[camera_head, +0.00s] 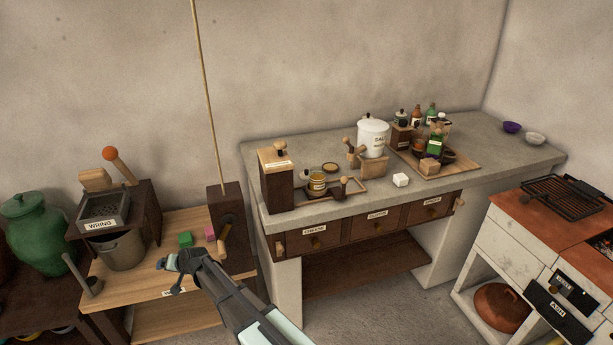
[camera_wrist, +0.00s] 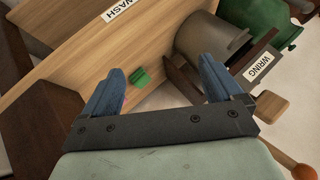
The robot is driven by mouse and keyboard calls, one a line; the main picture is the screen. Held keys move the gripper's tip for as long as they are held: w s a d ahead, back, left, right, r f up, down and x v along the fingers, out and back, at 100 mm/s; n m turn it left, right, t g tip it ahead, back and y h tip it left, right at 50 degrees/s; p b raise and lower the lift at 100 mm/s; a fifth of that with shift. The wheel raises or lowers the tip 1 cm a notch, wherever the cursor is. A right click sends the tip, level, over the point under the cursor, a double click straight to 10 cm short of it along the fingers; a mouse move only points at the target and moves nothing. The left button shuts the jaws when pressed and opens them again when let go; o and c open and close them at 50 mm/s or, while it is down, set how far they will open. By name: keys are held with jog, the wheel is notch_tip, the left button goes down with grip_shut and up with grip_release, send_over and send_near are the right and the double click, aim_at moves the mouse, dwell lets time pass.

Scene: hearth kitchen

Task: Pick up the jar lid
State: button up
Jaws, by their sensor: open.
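A small round brown disc (camera_head: 330,167), which looks like the jar lid, lies flat on the grey counter. It is just behind a small jar (camera_head: 317,183) with a yellowish label, which stands in a wooden tray (camera_head: 350,190). My gripper (camera_head: 172,274) is well to the left and lower, over the wooden wash table (camera_head: 187,231). The lid is not in the wrist view.
A green block (camera_head: 185,239) and a pink block (camera_head: 210,233) lie on the wash table, near a metal bucket (camera_head: 120,250). On the counter, a tall wooden box (camera_head: 276,182) stands left of the jar, and a white canister (camera_head: 372,137) stands right.

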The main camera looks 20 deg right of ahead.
jog(key=w+a+r+m+t+y, duration=0.1)
jog(key=w+a+r, duration=0.35)
jog(key=r, duration=0.55)
jog(key=w+a+r+m+t+y, duration=0.1)
jog(key=w+a+r, duration=0.35)
jog(key=r, duration=0.45)
jog(key=w+d+r+m, duration=0.1)
jog(key=w+d+r, duration=0.3)
jog(key=w+r, duration=0.3)
jog(key=w+d+r+m+g+h, duration=0.1)
jog(key=d+r+m+g+h, duration=0.2)
jog(key=d, duration=1.1)
jog(key=w+d+r+m, duration=0.25)
jog(key=d+r, duration=0.35)
jog(key=d, duration=0.8)
jog(key=w+d+r+m+g+h, duration=0.15)
jog(key=d+r+m, duration=0.25)
jog(key=d, duration=1)
jog(key=m+g+h, duration=0.2)
jog(key=g+h, duration=0.2)
jog(key=g, duration=0.1)
send_over(306, 170)
notch_tip(306, 170, down, 9)
jog(key=shift+n, duration=0.25)
notch_tip(306, 170, down, 14)
jog(key=shift+r, duration=0.25)
jog(key=shift+c, duration=0.4)
